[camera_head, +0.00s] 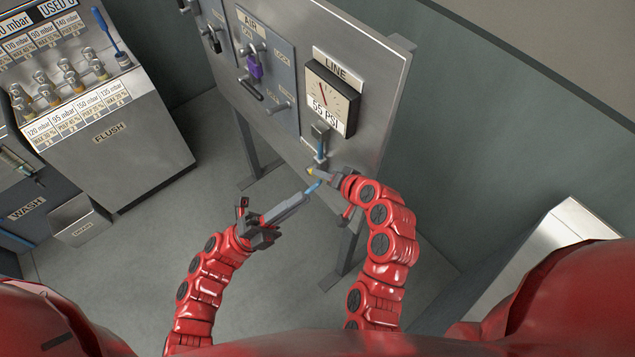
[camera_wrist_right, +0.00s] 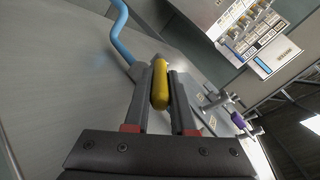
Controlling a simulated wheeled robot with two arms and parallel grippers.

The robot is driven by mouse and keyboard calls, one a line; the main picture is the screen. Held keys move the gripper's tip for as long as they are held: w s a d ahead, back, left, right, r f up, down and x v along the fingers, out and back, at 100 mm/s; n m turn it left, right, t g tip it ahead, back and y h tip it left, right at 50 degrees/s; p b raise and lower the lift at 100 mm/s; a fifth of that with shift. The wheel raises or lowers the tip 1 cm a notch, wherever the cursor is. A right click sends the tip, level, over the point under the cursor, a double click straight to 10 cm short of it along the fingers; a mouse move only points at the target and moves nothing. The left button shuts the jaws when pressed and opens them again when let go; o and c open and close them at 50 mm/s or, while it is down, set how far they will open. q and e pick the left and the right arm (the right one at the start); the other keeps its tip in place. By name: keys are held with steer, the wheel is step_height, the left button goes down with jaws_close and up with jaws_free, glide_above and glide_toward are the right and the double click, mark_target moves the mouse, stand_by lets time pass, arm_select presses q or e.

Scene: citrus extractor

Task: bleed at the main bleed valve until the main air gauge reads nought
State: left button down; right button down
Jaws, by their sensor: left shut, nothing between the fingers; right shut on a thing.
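The gauge under the LINE label (camera_head: 333,98) has a white face, a red needle and the reading "55 PSI". Below it, a grey fitting (camera_head: 320,130) on the panel carries a blue hose (camera_head: 320,148), also seen in the right wrist view (camera_wrist_right: 122,30). My right gripper (camera_head: 316,173) is shut on a yellow handle (camera_wrist_right: 160,86) beside a grey part at the hose's end. My left gripper (camera_head: 302,196) is shut and empty just below and left of it. A blue piece shows at its tip; I cannot tell whether they touch.
The steel panel (camera_head: 384,75) stands on legs. A FLUSH cabinet (camera_head: 150,165) with several small valves stands at left. Grey floor (camera_head: 190,200) lies open between them.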

arm_select(q)
steer(key=w+d+f+m+g+y, duration=0.3)
steer(key=f+m+y, duration=0.25)
steer(key=f, duration=0.45)
steer(key=w+a+f+m+y, duration=0.4)
steer(key=w+a+f+y, duration=0.2)
steer(key=f+y, duration=0.15)
steer(key=w+d+f+t, duration=0.1)
steer(key=w+d+f, duration=0.1)
steer(key=w+d, duration=0.3)
steer(key=d, duration=0.3)
steer(key=shift+w, duration=0.35)
steer(key=shift+r, duration=0.1)
